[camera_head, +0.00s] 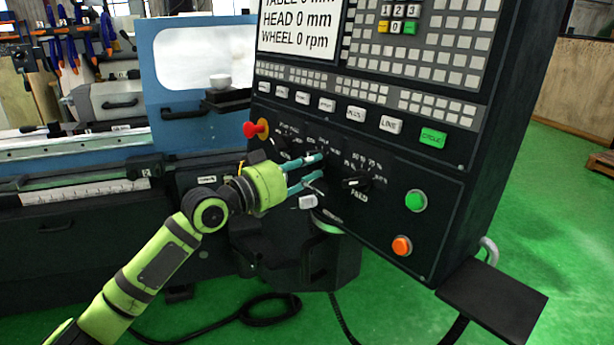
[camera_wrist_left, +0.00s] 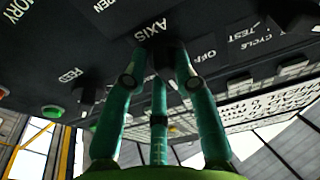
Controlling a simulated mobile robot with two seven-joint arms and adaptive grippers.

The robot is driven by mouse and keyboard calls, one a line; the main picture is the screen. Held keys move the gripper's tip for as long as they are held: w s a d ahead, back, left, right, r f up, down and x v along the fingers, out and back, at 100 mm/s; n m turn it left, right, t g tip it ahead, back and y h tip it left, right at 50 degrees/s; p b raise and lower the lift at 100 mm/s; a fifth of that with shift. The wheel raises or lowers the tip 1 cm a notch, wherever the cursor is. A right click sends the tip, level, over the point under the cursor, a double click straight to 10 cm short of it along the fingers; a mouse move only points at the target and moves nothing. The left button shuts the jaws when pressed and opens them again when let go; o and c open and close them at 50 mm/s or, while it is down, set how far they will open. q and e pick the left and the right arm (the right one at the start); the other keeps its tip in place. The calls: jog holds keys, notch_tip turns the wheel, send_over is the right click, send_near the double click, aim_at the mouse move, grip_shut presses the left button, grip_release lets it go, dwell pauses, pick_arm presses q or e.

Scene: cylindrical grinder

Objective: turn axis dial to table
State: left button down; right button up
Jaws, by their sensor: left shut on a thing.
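My left gripper (camera_head: 316,172) reaches from the left to the lower part of the grinder's control panel (camera_head: 392,200). In the left wrist view, its teal fingers (camera_wrist_left: 160,58) close around the dark axis dial (camera_wrist_left: 170,58), beside the "AXIS" lettering. The fingers cover most of the dial, and its pointer is hidden, so I cannot tell its setting. In the head view the fingers also cover the axis dial. My right gripper is not in view.
The feed dial (camera_head: 356,182) is just right of the fingers. A red emergency stop knob (camera_head: 257,128) stands out at upper left. A green button (camera_head: 415,200) and an orange button (camera_head: 402,245) are at lower right. A dark shelf (camera_head: 492,298) juts out below the panel.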

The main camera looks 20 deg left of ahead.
pick_arm(q)
jog(key=shift+a+r+t, duration=0.2)
jog(key=shift+r+t, duration=0.1)
jog(key=shift+r, duration=0.35)
jog(key=c, duration=1.2)
grip_release()
jog(key=shift+o, duration=0.8)
jog(key=shift+w, duration=0.1)
jog(key=shift+d+f, duration=0.1)
jog(key=shift+f, duration=0.2)
jog(key=r+v, duration=0.1)
jog(key=v, duration=1.1)
jog(key=shift+f, duration=0.4)
